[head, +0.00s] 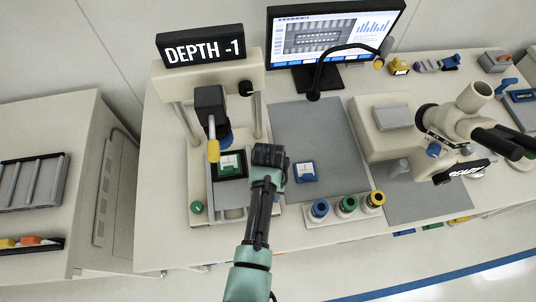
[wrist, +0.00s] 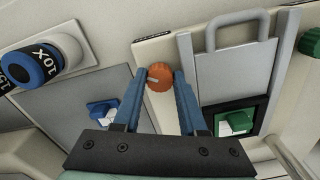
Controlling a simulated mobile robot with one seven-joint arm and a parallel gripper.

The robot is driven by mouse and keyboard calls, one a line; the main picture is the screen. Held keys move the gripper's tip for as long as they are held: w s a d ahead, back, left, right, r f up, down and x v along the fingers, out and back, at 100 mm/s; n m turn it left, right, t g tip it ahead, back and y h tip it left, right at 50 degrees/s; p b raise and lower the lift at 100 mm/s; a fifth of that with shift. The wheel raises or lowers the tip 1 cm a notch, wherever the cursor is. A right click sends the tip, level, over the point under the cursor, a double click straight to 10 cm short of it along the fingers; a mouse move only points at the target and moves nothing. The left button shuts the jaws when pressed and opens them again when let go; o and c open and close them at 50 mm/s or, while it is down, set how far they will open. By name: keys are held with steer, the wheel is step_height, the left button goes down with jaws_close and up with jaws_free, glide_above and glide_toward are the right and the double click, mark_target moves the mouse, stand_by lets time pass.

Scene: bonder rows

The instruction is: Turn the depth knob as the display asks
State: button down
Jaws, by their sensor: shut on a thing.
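The display (head: 203,49) is a black sign at the back left of the bonder and reads "DEPTH -1" in white. The depth knob (wrist: 159,83) is a round orange knob on the bonder's pale base, with a short light pointer mark on its face that points left in the wrist view. My gripper (head: 268,154) is at the right side of the bonder. In the wrist view, its two blue fingers are on either side of the orange knob and shut on it. In the head view my gripper hides the knob.
A green holder (head: 232,170) with a pale piece sits in the bonder. A green knob (head: 197,208) is at its front left. A blue holder (head: 306,179) lies on the grey mat (head: 310,122). Blue, green and yellow ringed parts stand in a rack at right, near a microscope (head: 455,118).

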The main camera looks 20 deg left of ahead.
steer(key=n+p, duration=0.1)
steer(key=n, duration=0.5)
steer(key=shift+w+r, duration=0.1)
steer(key=shift+n, duration=0.3)
stand_by(0.3)
steer(key=shift+c, duration=2.3)
jaws_free()
step_height(320, 180, up, 13)
steer(key=b, duration=0.1)
